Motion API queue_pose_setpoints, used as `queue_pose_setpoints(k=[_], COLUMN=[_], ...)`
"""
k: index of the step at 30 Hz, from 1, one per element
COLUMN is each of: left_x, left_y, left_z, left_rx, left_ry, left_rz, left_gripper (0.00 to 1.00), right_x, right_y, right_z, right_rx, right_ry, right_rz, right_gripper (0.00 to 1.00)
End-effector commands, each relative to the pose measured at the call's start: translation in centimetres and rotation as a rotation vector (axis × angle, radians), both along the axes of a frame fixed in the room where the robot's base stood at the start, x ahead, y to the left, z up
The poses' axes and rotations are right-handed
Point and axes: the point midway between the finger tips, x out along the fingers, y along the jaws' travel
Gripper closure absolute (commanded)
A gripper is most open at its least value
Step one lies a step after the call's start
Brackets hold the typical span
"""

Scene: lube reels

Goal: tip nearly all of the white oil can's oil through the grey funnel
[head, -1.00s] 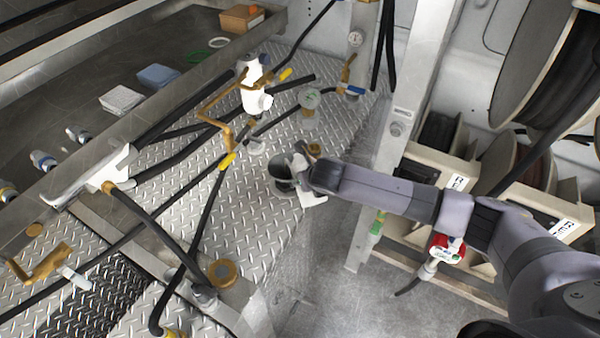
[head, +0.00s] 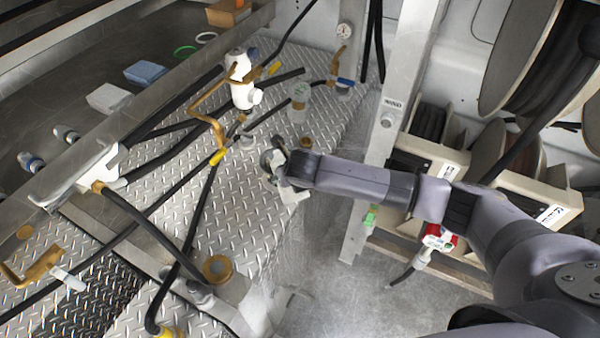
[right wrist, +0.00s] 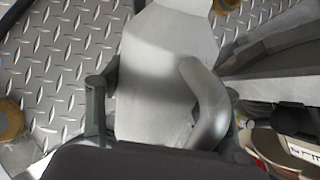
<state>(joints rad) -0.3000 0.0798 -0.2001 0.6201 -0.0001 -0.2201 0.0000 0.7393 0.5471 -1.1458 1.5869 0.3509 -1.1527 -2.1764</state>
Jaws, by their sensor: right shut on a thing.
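My right gripper (head: 281,165) is at the middle of the head view, over the edge of the diamond-plate deck. It is shut on the white oil can (head: 291,192), which is partly hidden by the gripper. No oil stream shows. My left gripper is not in view.
A white filter-like fitting (head: 243,85) with brass pipe stands on the deck (head: 245,200), left of the gripper. Black hoses cross the deck. A clear container (head: 299,103) stands behind the gripper. A post (head: 395,110) and hose reels are at right.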

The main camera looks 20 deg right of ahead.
Motion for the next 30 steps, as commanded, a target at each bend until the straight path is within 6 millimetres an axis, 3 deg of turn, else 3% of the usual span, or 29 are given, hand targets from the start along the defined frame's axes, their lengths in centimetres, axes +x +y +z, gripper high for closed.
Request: queue_pose_setpoints(k=[5, 18, 30], left_x=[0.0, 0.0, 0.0], left_y=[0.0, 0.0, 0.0], left_z=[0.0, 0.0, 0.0], left_rx=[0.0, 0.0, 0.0], left_ry=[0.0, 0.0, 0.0], left_rz=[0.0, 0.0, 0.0], left_gripper=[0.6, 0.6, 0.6], right_x=[0.1, 0.9, 0.9], right_y=[-0.3, -3.3, -3.4], right_z=[0.1, 0.1, 0.1], right_rx=[0.0, -0.001, 0.0], right_ry=[-0.001, -0.002, -0.002], right_rz=[-0.001, 0.0, 0.0], right_gripper=[0.82, 0.82, 0.82])
